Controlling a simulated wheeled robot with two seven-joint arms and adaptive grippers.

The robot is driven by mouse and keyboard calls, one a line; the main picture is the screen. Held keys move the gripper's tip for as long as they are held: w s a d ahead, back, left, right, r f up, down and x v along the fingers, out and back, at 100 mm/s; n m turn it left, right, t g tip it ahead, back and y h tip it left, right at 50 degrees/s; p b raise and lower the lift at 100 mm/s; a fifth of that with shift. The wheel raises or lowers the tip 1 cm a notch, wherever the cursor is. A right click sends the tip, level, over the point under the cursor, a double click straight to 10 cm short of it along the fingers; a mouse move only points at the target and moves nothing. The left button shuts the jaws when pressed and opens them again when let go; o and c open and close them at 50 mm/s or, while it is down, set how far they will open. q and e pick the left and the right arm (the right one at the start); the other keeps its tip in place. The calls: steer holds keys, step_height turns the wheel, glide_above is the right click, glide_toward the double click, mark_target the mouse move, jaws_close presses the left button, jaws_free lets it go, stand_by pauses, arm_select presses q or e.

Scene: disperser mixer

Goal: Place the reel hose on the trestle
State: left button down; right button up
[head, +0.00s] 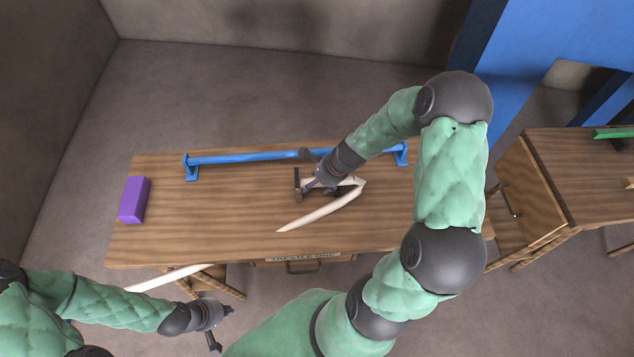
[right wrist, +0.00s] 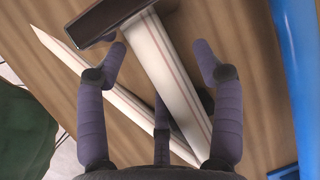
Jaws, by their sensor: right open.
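The reel hose is a flat cream strip (head: 322,213) with thin red stripes, lying folded in a V on the wooden trestle top (head: 230,225). A dark bar-like fitting (right wrist: 106,20) sits on the end of one leg. My right gripper (head: 308,184) is over that leg near the fitting. In the right wrist view its open fingers (right wrist: 161,50) stand either side of the striped hose (right wrist: 170,75), with gaps visible on both sides. My left gripper (head: 221,330) is open and empty, low in front of the trestle.
A blue rail (head: 245,159) on end brackets runs along the trestle's back. A purple block (head: 134,200) stands at the left end. Another cream strip (head: 170,279) shows below the front edge; its link to the hose is unclear. A second wooden table (head: 570,165) stands right.

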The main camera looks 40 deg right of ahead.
arm_select(q)
steer(key=shift+r+p, duration=2.2)
steer(key=shift+r, duration=0.15)
arm_select(e)
steer(key=v, duration=1.2)
arm_select(q)
steer(key=shift+a, duration=0.1)
